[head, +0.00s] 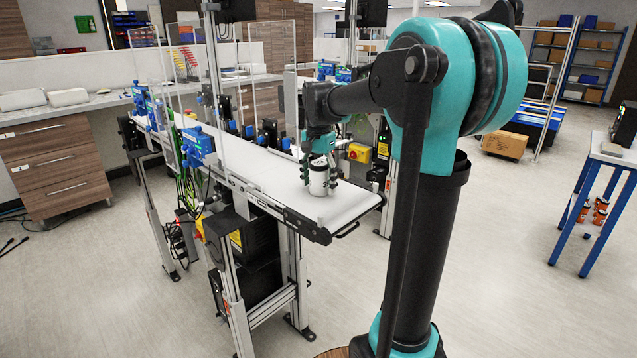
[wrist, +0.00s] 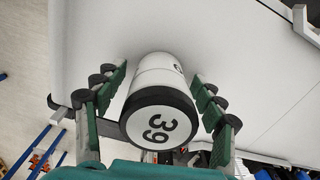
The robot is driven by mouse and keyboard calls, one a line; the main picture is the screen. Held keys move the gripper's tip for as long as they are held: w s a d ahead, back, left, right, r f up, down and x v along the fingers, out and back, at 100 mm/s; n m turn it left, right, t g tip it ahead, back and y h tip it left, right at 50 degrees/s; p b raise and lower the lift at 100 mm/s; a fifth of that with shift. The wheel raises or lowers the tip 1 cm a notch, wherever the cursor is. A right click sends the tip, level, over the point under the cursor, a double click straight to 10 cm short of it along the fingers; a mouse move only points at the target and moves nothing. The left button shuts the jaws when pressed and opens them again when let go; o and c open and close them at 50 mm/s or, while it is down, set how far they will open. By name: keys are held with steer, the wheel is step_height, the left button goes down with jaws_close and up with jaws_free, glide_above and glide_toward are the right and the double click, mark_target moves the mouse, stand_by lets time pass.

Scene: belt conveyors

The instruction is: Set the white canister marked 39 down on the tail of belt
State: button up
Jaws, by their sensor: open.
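The white canister marked 39 (head: 318,178) stands upright on the near end of the white belt (head: 262,172). In the wrist view the canister (wrist: 158,112) shows its black-rimmed lid with the number 39. My gripper (head: 319,165) is around the canister from above. In the wrist view my gripper's (wrist: 160,95) two green fingers are spread to either side of the canister, with a visible gap on each side. The underside of the canister is hidden in the wrist view, and it appears to rest on the belt in the head view.
Blue sensor units (head: 197,146) line the conveyor's left side, and a clear panel stands over the belt. A yellow box (head: 359,153) is just beyond the belt's end. A blue-legged table (head: 611,165) stands at right. The belt around the canister is clear.

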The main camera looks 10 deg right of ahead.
steer(key=shift+r, duration=0.1)
step_height(320, 180, up, 12)
steer(key=shift+r, duration=0.1)
stand_by(0.4)
